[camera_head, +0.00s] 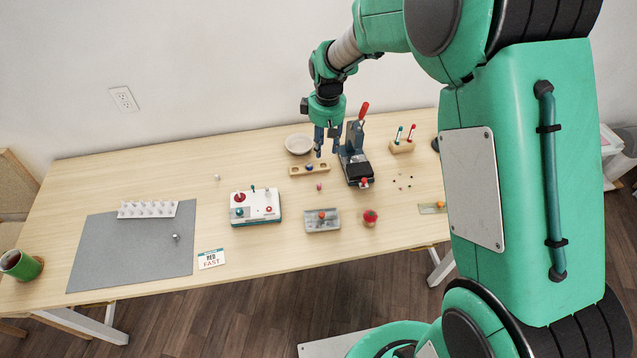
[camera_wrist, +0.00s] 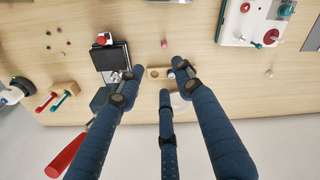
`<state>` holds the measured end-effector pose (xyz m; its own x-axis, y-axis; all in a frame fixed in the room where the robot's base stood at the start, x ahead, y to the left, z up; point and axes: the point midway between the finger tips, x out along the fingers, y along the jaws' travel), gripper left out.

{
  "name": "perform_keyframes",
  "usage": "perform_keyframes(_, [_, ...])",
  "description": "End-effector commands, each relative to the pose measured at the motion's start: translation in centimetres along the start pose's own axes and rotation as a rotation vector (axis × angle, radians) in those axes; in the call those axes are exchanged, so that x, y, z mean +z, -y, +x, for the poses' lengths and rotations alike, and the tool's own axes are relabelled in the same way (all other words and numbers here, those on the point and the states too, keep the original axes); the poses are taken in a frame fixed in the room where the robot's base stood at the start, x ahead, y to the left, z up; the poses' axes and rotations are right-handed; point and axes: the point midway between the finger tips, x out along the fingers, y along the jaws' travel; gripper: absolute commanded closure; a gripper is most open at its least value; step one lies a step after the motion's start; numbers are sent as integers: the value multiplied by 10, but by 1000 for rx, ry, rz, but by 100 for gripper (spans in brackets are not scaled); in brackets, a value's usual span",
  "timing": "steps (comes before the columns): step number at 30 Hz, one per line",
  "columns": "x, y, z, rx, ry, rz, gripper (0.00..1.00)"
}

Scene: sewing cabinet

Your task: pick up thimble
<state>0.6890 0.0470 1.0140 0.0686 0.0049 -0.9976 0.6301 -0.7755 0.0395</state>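My gripper (camera_head: 328,150) hangs over the back of the table, fingers pointing down. Its fingers are spread and nothing shows between them; they also show spread in the wrist view (camera_wrist: 150,80). A wooden block (camera_head: 297,171) with a small blue ball (camera_head: 309,167) lies near and below the fingertips. A small pink piece (camera_head: 319,186) lies on bare wood just in front of the block; it also shows in the wrist view (camera_wrist: 164,43). A small metallic piece (camera_head: 176,238) stands on the grey mat (camera_head: 130,255), far left of my gripper. I cannot tell which small piece is the thimble.
A dark device with a red handle (camera_head: 363,112) stands close right of my gripper. A white bowl (camera_head: 299,144) is behind the block. A white control box (camera_head: 255,207), a grey tray (camera_head: 322,226) and a red-topped piece (camera_head: 370,217) stand in front. Bare tabletop lies left of the block.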

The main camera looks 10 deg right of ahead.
Motion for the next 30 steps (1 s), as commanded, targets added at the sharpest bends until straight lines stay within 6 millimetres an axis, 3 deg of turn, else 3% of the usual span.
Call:
perform_keyframes(3, [-12, -4, 36, -19, 26, -45, 65])
perform_keyframes(9, [-22, -7, 74, -38, 49, -97, 65])
perform_keyframes(30, [-23, -6, 97, -44, 56, -111, 65])
